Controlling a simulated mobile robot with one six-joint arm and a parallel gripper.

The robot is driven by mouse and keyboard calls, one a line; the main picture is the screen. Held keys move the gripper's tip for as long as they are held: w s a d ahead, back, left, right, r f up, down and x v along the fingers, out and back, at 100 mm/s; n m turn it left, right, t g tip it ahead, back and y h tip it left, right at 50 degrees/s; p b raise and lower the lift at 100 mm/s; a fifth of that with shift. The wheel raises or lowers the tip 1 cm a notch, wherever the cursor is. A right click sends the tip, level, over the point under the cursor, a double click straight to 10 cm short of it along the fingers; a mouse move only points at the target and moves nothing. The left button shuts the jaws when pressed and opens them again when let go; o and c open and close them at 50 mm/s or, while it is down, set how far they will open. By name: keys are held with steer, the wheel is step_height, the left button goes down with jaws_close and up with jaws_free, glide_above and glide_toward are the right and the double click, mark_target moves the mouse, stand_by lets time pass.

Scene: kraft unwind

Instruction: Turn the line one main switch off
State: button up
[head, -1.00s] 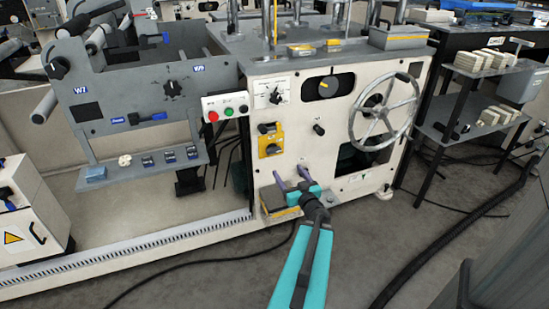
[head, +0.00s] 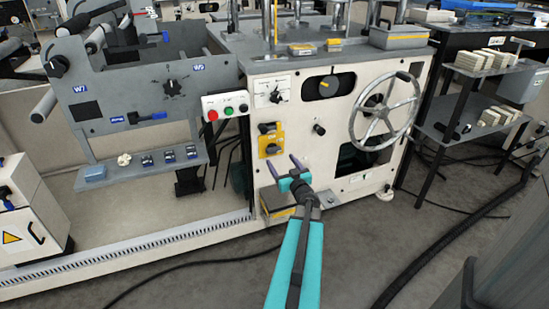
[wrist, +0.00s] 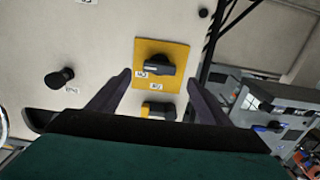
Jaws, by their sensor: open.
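Two rotary switches sit one above the other on the cream machine front. The lower one in the head view (head: 272,149) has a dark handle on a yellow plate; the wrist view shows it upside down as the upper switch (wrist: 158,67). The other switch (head: 267,128) is dark with a yellow part in the wrist view (wrist: 158,110). Their small labels are unreadable, so I cannot tell which is line one's. My gripper (head: 282,163) is open and empty just below the yellow plate. In the wrist view its purple fingers (wrist: 159,78) stand either side of the switches, apart from them.
A black knob (head: 319,129) and a spoked handwheel (head: 384,108) are right of the switches. A push-button box (head: 226,106) is at upper left. A small box (head: 278,205) juts out low below my gripper. The panel directly around the switches is mostly flat.

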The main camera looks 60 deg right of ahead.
mark_target(275, 152)
steer(key=shift+b+x, duration=0.5)
steer(key=shift+x, duration=2.65)
